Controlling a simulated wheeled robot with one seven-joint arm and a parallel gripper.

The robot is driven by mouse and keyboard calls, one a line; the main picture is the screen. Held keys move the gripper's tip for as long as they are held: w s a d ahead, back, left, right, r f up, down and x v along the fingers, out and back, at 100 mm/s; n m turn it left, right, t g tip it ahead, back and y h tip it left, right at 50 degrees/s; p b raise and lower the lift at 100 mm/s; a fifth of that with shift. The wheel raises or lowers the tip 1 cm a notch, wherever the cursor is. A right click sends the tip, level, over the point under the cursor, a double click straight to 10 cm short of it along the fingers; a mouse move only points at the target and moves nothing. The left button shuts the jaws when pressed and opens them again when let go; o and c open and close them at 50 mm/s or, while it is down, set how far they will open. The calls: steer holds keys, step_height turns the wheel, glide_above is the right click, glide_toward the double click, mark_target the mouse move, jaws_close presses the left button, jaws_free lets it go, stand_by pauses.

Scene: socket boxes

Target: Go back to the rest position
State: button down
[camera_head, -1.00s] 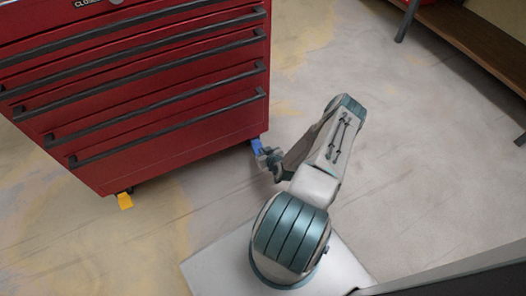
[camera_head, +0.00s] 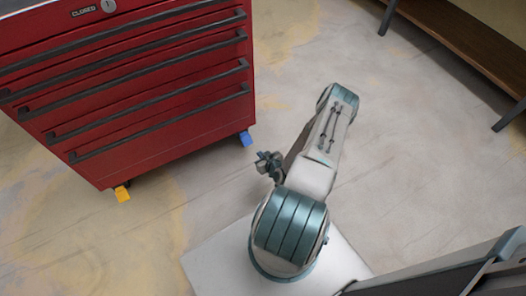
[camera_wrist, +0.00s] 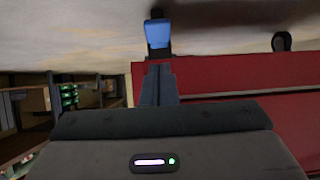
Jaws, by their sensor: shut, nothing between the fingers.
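My gripper (camera_head: 267,162) is at the end of my folded arm, low over the floor and to the right of the red tool cabinet. It is apart from the cabinet in the head view. In the wrist view my gripper (camera_wrist: 158,82) shows its fingers together, with nothing held between them. The red tool cabinet (camera_head: 150,150) has several drawers with dark handles, all shut. The cabinet also shows at the right of the wrist view (camera_wrist: 250,78).
A blue caster (camera_head: 246,139) and a yellow caster (camera_head: 122,193) are under the cabinet. A wooden bench (camera_head: 470,45) stands at the upper right. Wooden shelves (camera_wrist: 35,130) show in the wrist view. The floor right of my arm is clear.

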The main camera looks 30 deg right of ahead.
steer(key=shift+s+r, duration=0.1)
steer(key=shift+s, duration=0.25)
steer(key=shift+d, duration=0.2)
